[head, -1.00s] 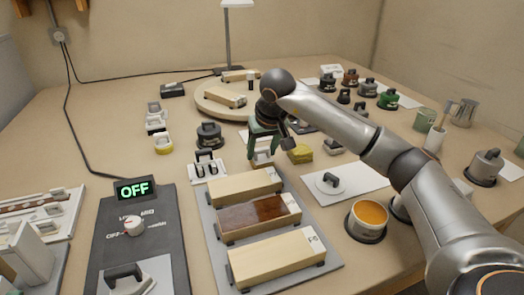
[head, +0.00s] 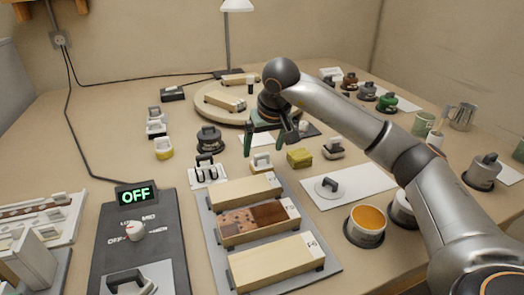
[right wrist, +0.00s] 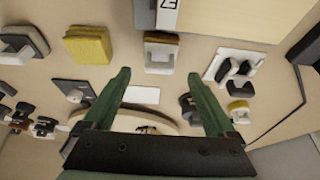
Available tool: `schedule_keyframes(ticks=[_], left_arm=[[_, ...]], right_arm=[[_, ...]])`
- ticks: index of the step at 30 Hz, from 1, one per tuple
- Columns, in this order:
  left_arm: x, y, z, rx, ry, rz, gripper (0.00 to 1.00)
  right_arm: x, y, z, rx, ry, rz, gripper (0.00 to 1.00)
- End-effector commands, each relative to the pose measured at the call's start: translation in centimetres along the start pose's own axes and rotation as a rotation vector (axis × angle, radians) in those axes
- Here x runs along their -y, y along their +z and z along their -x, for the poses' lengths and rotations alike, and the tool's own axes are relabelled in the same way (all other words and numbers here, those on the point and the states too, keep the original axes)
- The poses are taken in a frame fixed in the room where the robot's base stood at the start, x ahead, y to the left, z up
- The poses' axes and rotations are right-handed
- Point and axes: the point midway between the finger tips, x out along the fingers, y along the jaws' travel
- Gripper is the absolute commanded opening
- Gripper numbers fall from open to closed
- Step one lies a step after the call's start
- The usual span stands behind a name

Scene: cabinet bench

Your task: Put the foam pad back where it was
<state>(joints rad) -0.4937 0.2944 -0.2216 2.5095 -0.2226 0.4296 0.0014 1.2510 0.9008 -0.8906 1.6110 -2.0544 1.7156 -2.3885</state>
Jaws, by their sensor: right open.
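A small pale pad with a light handle and tan base (head: 261,163), which may be the foam pad, sits on the bench behind the wood blocks. It also shows in the right wrist view (right wrist: 160,54), between and beyond my fingertips. I cannot tell for sure that it is the foam pad, as other handled pads stand nearby. My right gripper (head: 274,146) is open and empty, just behind and above this pad, and apart from it. Its two green fingers show in the right wrist view (right wrist: 158,76). My left gripper is not in view.
A yellow sponge (head: 299,158) and a grey handled pad (head: 333,149) stand close on the right. A white holder with black handles (head: 208,172) is on the left. Wood blocks on a grey tray (head: 205,228) lie in front; a round turntable (head: 203,104) is behind.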

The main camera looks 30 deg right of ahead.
Motion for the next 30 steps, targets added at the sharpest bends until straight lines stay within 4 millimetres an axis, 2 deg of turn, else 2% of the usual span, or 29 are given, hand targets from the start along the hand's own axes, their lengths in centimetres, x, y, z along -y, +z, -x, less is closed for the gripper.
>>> schedule_keyframes(ticks=[1, 6, 12, 30], left_arm=[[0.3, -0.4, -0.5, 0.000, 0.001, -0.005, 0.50], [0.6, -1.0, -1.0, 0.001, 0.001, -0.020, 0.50], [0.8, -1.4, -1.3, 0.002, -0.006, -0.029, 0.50], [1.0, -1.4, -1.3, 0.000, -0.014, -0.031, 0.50]], right_arm=[[0.0, -0.3, 1.7, -0.006, 0.000, 0.000, 0.91], [0.0, -0.2, 5.1, -0.004, 0.000, 0.000, 0.91], [0.0, -0.1, 7.5, -0.001, 0.001, 0.000, 0.91], [0.0, 0.0, 8.0, 0.000, 0.000, 0.000, 0.91]])
